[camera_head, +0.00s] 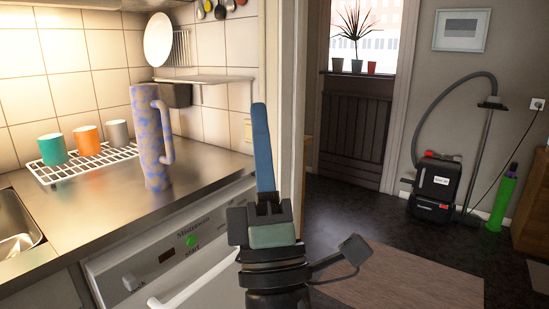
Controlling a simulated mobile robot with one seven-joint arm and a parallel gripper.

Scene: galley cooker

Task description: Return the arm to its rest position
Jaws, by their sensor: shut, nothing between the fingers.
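My gripper (262,135) stands upright in the middle of the picture, its long blue fingers pointing up. The fingers are together, with nothing between them. It is in front of the door frame, to the right of the steel counter (105,222) and apart from it. My dark wrist shows below the fingers, at the bottom of the picture.
A tall blue-and-tan patterned jug (148,135) stands near the counter's front edge. Several cups stand on a white wire rack (85,163). A dishwasher (165,255) is under the counter. A vacuum cleaner (435,185) stands at the right wall; dark floor lies open before it.

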